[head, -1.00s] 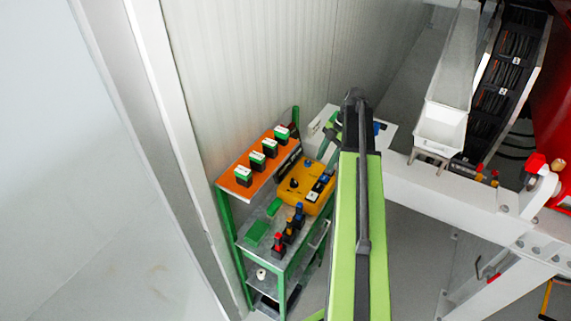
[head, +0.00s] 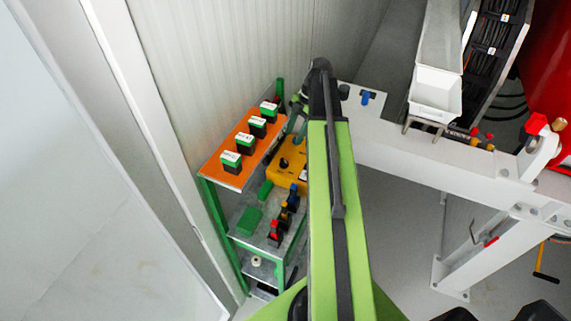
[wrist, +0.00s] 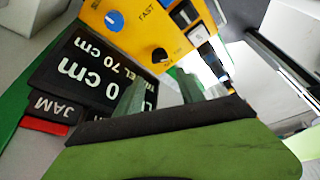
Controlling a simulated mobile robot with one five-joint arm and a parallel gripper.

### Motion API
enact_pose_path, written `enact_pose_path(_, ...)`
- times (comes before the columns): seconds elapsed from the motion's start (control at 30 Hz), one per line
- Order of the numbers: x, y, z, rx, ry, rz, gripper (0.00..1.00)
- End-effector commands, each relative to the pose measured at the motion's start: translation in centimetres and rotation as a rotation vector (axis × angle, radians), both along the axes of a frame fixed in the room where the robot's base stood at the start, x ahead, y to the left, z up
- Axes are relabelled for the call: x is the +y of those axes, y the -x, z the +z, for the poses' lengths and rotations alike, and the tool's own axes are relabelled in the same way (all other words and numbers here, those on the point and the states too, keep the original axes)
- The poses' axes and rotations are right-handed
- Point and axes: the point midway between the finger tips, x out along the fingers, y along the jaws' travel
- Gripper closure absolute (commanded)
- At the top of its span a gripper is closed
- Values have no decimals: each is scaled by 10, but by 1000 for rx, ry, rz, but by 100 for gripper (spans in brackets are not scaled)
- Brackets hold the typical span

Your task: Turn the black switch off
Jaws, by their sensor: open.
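A yellow control box (head: 284,178) sits on the green shelf, partly hidden behind my arm. In the wrist view the box (wrist: 135,35) fills the top. It carries a black round knob (wrist: 160,55), a blue knob (wrist: 114,20) and a black rocker switch (wrist: 184,14). The black knob (head: 284,162) also shows in the head view. I cannot tell which of the black controls is the task's switch, or its position. My gripper (wrist: 162,92) is open and empty, apart from the box's controls. In the head view it is near the shelf's back right end.
An orange shelf (head: 224,172) holds several black blocks with green-white tops. A black label sign (wrist: 85,70) is close to my gripper. A white beam (head: 420,146) lies right.

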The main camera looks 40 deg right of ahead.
Motion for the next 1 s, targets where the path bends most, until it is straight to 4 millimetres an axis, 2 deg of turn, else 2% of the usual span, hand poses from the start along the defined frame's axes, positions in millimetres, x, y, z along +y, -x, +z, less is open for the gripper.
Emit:
enact_pose_path(0.03,6,1,-23,0,0,1,55)
enact_pose_path(0.43,37,1,-99,0,-1,0,55)
enact_pose_path(0.57,42,1,-107,-1,-1,0,55)
enact_pose_path(0.83,43,1,-105,-1,0,-1,56)
enact_pose_path(1.0,42,1,-105,0,0,-2,78)
